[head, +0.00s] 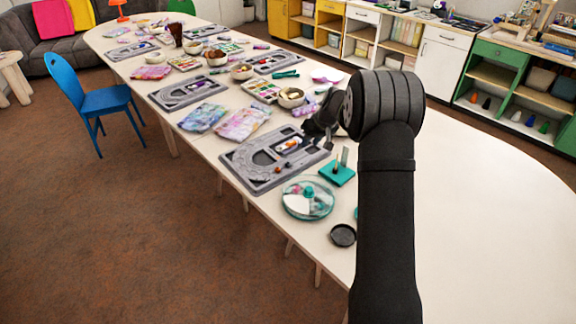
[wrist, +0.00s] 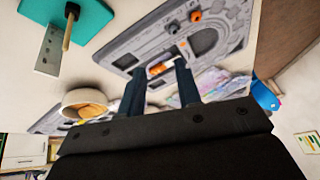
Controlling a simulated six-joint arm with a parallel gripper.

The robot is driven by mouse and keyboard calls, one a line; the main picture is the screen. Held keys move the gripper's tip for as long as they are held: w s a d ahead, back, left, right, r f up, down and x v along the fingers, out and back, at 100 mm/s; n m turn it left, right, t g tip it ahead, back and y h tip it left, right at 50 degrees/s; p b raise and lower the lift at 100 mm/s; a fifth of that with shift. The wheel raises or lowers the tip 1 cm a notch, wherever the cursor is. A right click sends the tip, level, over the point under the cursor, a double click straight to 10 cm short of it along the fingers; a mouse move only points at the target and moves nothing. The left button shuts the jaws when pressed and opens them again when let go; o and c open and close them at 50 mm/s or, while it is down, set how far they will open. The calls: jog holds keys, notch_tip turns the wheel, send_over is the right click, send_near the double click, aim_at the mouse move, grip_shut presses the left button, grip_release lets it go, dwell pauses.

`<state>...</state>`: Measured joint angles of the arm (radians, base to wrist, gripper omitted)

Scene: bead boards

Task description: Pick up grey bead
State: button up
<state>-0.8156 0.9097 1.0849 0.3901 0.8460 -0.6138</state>
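A grey bead board (head: 262,177) lies on the long table, and it also fills the upper middle of the wrist view (wrist: 125,45). In the wrist view a small dark grey bead (wrist: 173,28) sits on the board near an orange bead (wrist: 196,16). I cannot make out the grey bead in the head view. My gripper (wrist: 159,67) is open, its two fingers apart above the board with nothing held between them. Beyond the fingertips lies a tray recess with orange and white pieces (wrist: 158,69). In the head view my arm partly hides my gripper (head: 318,132).
A teal stand with a peg and an upright plate (head: 337,174) is beside the board. A round divided case (head: 307,198) and a black dish (head: 343,235) lie nearer. A bowl (head: 290,97) and colourful cloths (head: 242,122) are behind. The table's right side is clear.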

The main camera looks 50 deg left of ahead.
notch_tip(320, 180, up, 2)
jog(key=a+g, duration=0.1)
jog(key=n, duration=0.1)
send_near(289, 163)
jog(key=x, duration=0.8)
jog(key=shift+s+d, duration=0.15)
jog(key=shift+s, duration=0.05)
